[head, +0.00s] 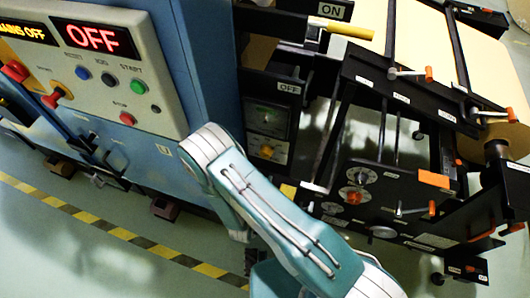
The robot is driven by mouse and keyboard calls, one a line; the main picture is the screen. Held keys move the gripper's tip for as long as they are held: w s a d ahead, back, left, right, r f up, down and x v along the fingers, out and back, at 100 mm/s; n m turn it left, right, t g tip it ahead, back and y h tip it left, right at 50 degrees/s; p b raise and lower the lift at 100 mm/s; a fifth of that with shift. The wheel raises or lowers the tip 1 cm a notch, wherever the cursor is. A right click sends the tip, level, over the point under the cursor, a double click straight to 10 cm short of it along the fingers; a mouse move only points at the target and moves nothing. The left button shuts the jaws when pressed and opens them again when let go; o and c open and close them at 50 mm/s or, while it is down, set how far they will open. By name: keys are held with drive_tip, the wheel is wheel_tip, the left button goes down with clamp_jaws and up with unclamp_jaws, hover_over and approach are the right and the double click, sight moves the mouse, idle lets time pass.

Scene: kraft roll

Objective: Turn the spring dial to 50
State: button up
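The black panel (385,210) of the roll machine stands at the right in the head view, tilted in the picture. It carries two round white dials close together: an upper dial (361,176) and a lower dial (351,195) with an orange knob at its middle. Their numbers and labels are too small to read, so I cannot tell which is the spring dial or where it points. My teal and white arm crosses the lower middle, left of the dials. My gripper does not show.
A blue cabinet (205,65) with a lit OFF display (92,38) and several buttons stands at the left. An orange-tipped lever (410,73), an orange block (433,179) and a yellow handle (341,27) stick out around the machine. Striped tape (110,229) crosses the open floor.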

sight(265, 156)
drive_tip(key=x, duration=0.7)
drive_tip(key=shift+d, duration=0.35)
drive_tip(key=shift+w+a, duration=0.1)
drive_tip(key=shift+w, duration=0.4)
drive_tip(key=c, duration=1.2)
